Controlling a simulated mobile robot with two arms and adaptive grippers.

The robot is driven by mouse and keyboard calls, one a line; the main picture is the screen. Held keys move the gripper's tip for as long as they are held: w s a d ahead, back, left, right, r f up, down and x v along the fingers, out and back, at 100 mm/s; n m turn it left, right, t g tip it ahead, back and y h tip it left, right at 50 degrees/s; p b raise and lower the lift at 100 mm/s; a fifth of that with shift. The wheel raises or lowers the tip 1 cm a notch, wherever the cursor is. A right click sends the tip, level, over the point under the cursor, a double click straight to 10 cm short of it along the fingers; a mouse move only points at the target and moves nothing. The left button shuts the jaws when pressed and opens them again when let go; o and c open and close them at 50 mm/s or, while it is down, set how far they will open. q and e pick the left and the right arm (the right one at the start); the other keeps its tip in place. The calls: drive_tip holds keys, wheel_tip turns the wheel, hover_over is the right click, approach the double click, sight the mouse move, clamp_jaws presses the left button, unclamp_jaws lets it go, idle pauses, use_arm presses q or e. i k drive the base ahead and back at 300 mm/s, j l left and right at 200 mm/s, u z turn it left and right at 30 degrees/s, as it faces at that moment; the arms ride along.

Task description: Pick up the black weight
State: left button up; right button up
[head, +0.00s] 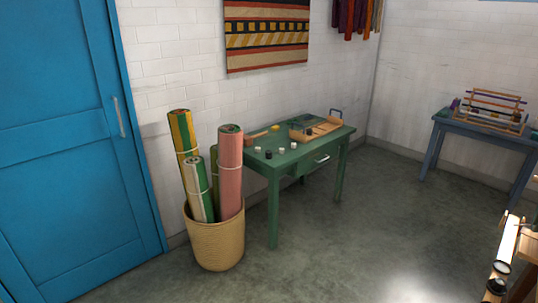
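A small dark piece, which looks like the black weight (268,155), sits near the front left edge of the green table (318,148). Several small white pieces (281,150) stand close around it. It is too small here to make out its exact shape.
A wooden tray (325,130) lies on the table. A woven basket (216,240) of upright rolls stands against its left side. A blue table with a wooden rack (492,105) is at right. Wooden gear (527,247) fills the lower right. The middle floor is clear.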

sight(268, 154)
drive_tip(key=i+l+u, duration=0.1)
drive_tip(key=i+l, duration=0.15)
drive_tip(key=i, duration=0.3)
drive_tip(key=i+l+u, duration=0.15)
drive_tip(key=i+l, duration=0.15)
drive_tip(key=i, duration=0.2)
drive_tip(key=i+l+u, duration=0.1)
drive_tip(key=i+l, duration=0.3)
drive_tip(key=i, duration=0.1)
